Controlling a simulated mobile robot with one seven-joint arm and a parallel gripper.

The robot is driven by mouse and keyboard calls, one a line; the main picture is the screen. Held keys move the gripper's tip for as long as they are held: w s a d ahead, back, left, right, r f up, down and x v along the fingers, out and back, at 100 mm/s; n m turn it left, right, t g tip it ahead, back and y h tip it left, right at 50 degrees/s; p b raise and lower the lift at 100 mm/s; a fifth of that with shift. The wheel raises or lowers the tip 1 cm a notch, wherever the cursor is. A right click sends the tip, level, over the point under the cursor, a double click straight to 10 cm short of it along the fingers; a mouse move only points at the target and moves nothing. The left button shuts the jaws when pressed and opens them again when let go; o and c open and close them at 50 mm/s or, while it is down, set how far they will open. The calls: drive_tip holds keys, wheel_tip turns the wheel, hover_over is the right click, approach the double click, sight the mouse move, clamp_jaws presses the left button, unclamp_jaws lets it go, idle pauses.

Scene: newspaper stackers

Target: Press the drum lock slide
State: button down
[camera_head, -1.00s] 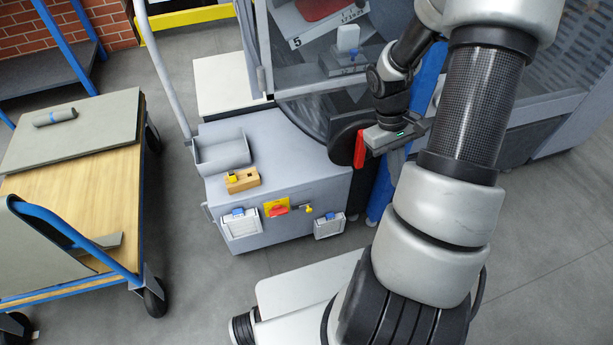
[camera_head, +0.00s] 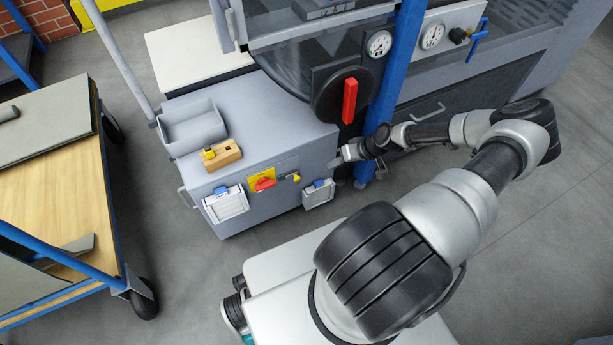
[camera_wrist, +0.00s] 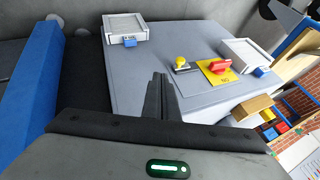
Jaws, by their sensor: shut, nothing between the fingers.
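A small dark slide with a yellow knob (camera_head: 296,177) sits on the front face of the grey cabinet (camera_head: 300,145), which I take to be the drum lock slide. It is right of a red rotary switch (camera_head: 264,184) on a yellow plate. In the wrist view the yellow knob (camera_wrist: 181,62) and the red switch (camera_wrist: 219,66) lie ahead, right of the fingers. My gripper (camera_head: 334,163) is at the cabinet's front right corner, right of the knob and apart from it. Its fingers (camera_wrist: 160,84) are shut and empty.
A white box with a blue latch (camera_head: 318,193) is on the cabinet front below the knob, another (camera_head: 226,204) at left. A red handle (camera_head: 350,100) on a black disc and a blue post (camera_head: 391,90) stand behind my gripper. A wooden-topped cart (camera_head: 85,190) is at left.

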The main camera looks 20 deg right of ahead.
idle(0.3)
drive_tip(key=w+a+f+b, duration=0.3)
drive_tip(key=w+a+f, duration=0.2)
drive_tip(key=a+f, duration=0.2)
drive_tip(key=shift+a+f, duration=0.3)
drive_tip(key=shift+f, duration=0.6)
drive_tip(key=a+p, duration=0.2)
drive_tip(key=a, duration=0.2)
drive_tip(key=shift+s+a+p, duration=0.1)
drive_tip(key=shift+p, duration=0.2)
drive_tip(key=shift+a, duration=0.1)
